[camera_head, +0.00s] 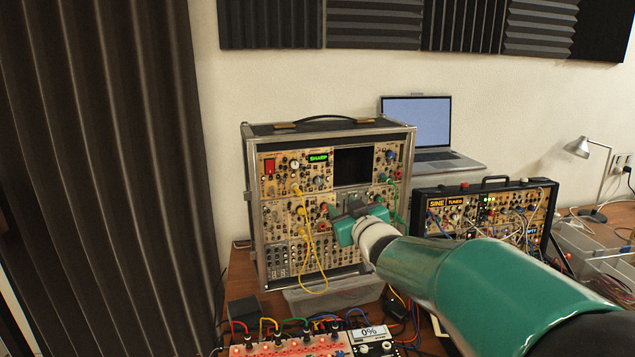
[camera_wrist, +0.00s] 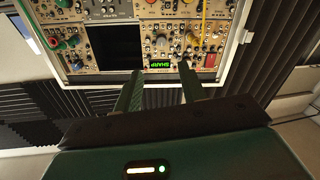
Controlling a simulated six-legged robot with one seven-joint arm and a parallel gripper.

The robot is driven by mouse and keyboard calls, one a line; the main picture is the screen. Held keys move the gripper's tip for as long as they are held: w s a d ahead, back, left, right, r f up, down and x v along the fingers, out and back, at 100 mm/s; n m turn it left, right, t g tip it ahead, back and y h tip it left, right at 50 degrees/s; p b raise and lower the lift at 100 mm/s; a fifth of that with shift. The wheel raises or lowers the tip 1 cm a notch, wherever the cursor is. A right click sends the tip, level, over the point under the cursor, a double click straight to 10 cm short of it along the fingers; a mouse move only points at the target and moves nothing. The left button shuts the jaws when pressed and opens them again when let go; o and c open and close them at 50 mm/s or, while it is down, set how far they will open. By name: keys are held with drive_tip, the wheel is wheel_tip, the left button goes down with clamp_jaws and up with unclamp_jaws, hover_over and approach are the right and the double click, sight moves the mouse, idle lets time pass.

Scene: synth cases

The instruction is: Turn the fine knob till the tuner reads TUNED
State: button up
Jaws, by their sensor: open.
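The tuner display (camera_head: 318,158) glows green in the upper left of the tall rack and reads SHARP. It also shows upside down in the wrist view (camera_wrist: 160,66). A grey knob (camera_head: 318,181) sits just under it in the head view; a pale knob (camera_wrist: 162,43) shows near the display in the wrist view. I cannot read which knob is labelled fine. My gripper (camera_head: 345,215) is in front of the rack, lower right of the display. In the wrist view my gripper (camera_wrist: 158,75) is open and empty, its fingers either side of the display.
Yellow cables (camera_head: 305,235) hang down the rack's front, and green cables (camera_head: 395,205) hang at its right. A black case (camera_head: 430,228) with a SINE TUNED label stands right. A laptop (camera_head: 418,120) is behind. A red-lit panel (camera_head: 290,347) with cables lies in front.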

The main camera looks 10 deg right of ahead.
sight(320, 183)
drive_tip(key=w+a, duration=0.1)
drive_tip(key=w, duration=0.8)
drive_tip(key=w+a, duration=0.1)
drive_tip(key=w, duration=0.4)
drive_tip(key=shift+a, duration=0.3)
clamp_jaws()
